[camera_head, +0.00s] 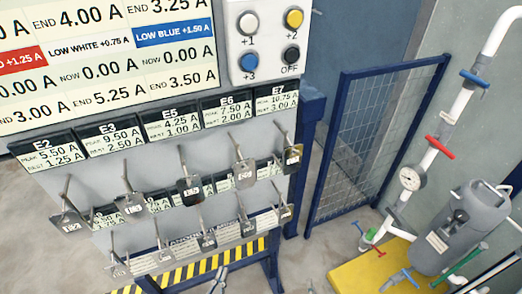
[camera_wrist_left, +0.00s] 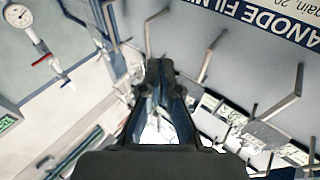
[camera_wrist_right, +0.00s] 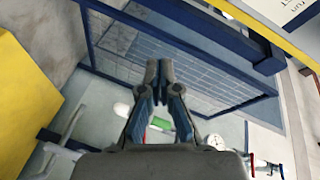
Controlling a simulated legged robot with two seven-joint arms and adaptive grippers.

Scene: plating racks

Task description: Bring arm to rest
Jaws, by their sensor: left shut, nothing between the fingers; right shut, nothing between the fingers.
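My left gripper (camera_wrist_left: 160,68) is shut and empty in the left wrist view. Metal hooks of the panel and the "ANODE FILM" label strip (camera_wrist_left: 280,22) show around and beyond it. My right gripper (camera_wrist_right: 158,68) is shut and empty in the right wrist view, with the blue mesh fence (camera_wrist_right: 160,62) behind it. No contact with anything shows at either gripper. In the head view a small grey metal part (camera_head: 219,281) shows at the bottom edge, but I cannot tell which gripper it belongs to, if any.
The rack panel (camera_head: 100,165) carries hooks with several tags under a current display (camera_head: 100,60). A button box (camera_head: 268,42) sits upper right. The blue mesh fence (camera_head: 375,140), a grey tank (camera_head: 465,225), a pipe with a gauge (camera_head: 410,178) and a yellow platform (camera_head: 350,275) stand right.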

